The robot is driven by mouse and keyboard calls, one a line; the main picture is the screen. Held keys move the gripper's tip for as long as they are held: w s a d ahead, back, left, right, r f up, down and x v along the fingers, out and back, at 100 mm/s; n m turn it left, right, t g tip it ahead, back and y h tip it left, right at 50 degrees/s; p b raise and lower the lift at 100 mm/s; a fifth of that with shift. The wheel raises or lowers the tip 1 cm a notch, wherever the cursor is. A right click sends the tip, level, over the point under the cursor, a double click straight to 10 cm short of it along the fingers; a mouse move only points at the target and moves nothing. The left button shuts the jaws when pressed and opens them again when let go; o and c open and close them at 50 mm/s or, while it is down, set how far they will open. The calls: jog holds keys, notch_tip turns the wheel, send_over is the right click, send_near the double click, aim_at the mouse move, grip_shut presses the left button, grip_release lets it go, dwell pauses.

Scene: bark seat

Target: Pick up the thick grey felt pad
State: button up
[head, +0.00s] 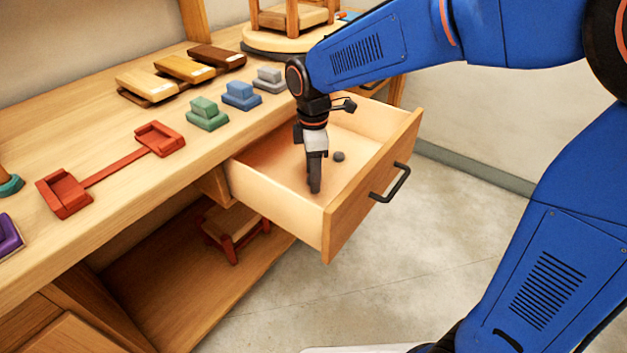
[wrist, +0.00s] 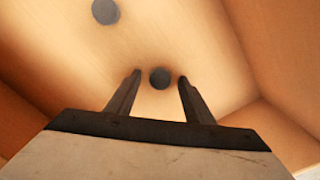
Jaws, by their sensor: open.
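Two small round dark grey pads lie on the floor of the open drawer (head: 335,245). In the wrist view, one pad (wrist: 160,78) sits between the tips of my open gripper (wrist: 159,76), with a gap to each finger. The other pad (wrist: 104,11) lies apart, at the top edge, left of centre. The head view shows one grey pad (head: 339,156) to the right of my gripper (head: 315,188), whose fingers point down into the drawer; the other is hidden there. I cannot tell for sure which pad is the thicker.
The drawer walls close in around my gripper, and the drawer front has a black handle (head: 390,183). On the bench (head: 120,215) stand a red clamp-like piece (head: 112,168), green (head: 206,115), blue (head: 241,96) and grey (head: 269,80) stepped blocks. A wooden stool (head: 292,17) stands behind.

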jog(key=shift+c, duration=0.3)
jog(key=c, duration=1.1)
jog(key=shift+o, duration=0.2)
notch_tip(320, 180, up, 10)
